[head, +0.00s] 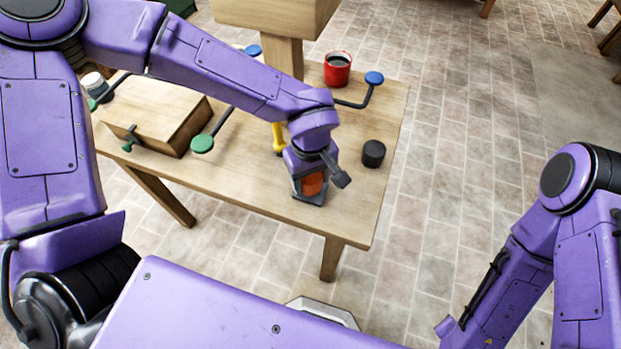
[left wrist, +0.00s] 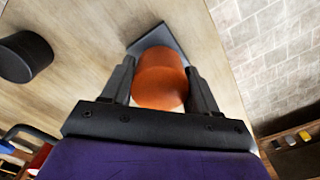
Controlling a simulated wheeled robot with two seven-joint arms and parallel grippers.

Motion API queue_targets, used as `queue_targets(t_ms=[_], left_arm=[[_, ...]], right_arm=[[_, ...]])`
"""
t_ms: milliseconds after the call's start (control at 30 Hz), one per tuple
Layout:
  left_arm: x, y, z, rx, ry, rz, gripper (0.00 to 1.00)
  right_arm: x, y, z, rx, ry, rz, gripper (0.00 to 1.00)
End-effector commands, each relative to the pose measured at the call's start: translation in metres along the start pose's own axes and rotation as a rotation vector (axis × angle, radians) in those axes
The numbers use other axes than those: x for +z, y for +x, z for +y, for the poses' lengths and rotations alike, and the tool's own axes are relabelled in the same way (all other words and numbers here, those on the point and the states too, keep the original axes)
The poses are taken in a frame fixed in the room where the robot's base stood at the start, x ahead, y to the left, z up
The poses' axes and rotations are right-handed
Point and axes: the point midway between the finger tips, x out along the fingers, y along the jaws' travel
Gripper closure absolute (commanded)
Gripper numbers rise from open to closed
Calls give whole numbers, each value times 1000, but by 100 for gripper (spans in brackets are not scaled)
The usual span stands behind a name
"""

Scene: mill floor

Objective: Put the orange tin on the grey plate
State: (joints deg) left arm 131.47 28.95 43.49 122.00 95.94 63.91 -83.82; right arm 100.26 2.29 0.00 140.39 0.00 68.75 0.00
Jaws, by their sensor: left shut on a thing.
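The orange tin (head: 313,184) is between the fingers of my left gripper (head: 311,186), which is shut on it near the front edge of the wooden table. In the left wrist view the orange tin (left wrist: 160,80) fills the gap between the two dark fingers (left wrist: 160,88). The grey plate (head: 309,200) lies on the table directly below the tin and is partly hidden by it and the gripper. A corner of the plate (left wrist: 153,40) shows beyond the tin in the left wrist view. Whether the tin touches the plate I cannot tell. My right gripper is out of view.
A black round tin (head: 373,153) stands right of the gripper. A red mug (head: 337,72) with dark contents and a blue-knobbed lever (head: 374,78) are farther back. A wooden box (head: 150,115), a green-knobbed lever (head: 202,143) and a yellow object (head: 279,138) are to the left.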

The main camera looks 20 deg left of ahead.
Motion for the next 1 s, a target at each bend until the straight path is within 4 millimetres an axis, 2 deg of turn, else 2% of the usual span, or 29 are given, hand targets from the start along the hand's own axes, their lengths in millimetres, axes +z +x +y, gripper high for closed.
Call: queue_targets(t_ms=[100,467,500,567,867,1000], left_arm=[[0,14,0,0,1,1,74],[0,18,0,0,0,-1,74],[0,19,0,0,0,-1,37],[0,19,0,1,0,0,18],[0,18,0,1,0,0,16],[0,1,0,5,-1,1,16]], right_arm=[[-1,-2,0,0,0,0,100],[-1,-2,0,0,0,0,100],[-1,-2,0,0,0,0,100],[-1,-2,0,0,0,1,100],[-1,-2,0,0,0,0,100],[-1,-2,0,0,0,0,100]])
